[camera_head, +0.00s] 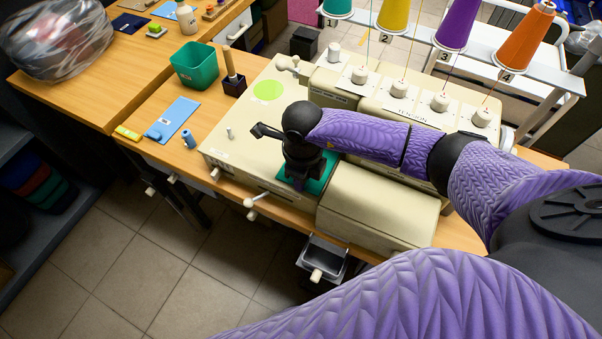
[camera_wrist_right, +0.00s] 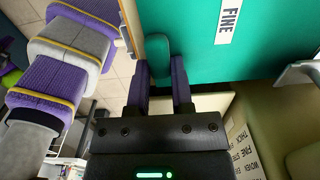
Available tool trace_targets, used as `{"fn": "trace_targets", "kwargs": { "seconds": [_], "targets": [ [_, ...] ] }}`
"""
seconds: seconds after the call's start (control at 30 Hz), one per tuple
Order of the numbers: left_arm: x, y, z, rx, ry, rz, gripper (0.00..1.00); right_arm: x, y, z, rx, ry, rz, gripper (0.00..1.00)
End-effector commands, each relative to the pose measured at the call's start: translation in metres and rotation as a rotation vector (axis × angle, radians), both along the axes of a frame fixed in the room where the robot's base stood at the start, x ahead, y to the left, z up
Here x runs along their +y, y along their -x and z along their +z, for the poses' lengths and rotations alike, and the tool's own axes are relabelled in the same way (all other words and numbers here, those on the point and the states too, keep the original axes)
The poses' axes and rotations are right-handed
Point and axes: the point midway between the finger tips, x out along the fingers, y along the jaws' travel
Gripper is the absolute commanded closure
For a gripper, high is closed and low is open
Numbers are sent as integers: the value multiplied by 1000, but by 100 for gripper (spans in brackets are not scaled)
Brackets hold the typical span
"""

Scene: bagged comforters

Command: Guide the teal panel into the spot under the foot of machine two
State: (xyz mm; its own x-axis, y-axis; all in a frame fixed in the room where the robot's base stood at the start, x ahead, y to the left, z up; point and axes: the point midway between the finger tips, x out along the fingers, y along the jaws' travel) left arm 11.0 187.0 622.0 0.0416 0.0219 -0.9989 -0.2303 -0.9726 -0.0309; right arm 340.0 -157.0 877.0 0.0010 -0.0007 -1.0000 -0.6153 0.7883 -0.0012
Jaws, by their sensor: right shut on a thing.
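The teal panel (camera_head: 322,172) lies flat on the cream machine, partly hidden under my right gripper (camera_head: 298,182). In the right wrist view the panel (camera_wrist_right: 265,45) fills the upper right, with a white FINE label, and a rounded tab reaches down from it. My right gripper (camera_wrist_right: 160,70) is shut on that tab, one finger on each side. A grey metal piece (camera_wrist_right: 300,72) stands at the panel's right edge; I cannot tell if it is the foot of machine two. My left gripper is not in view.
A cream covered housing (camera_head: 380,207) stands right of the panel. Tension knobs and thread cones (camera_head: 458,25) stand behind. A small lever (camera_head: 255,200) sticks out at the front edge. A green bin (camera_head: 195,66) and blue pad (camera_head: 177,115) lie on the table to the left.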

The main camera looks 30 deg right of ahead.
Motion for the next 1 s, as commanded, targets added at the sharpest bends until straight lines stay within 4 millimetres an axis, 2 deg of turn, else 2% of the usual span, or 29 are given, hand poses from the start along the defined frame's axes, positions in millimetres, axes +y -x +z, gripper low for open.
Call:
{"fn": "trace_targets", "kwargs": {
  "seconds": [0.27,0.3,0.47,0.5,0.67,0.8,1.0],
  "targets": [
    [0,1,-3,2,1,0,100,0,0,-3,0,0,0,100],
    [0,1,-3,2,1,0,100,0,0,-3,0,0,0,68],
    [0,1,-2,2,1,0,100,0,0,-3,0,0,0,34],
    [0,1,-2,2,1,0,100,0,0,-3,0,0,0,31],
    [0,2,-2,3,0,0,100,0,0,-3,0,0,0,29],
    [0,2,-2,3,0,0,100,0,0,-3,0,0,0,0],
    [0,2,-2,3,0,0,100,0,0,-3,0,0,0,0]
  ]
}}
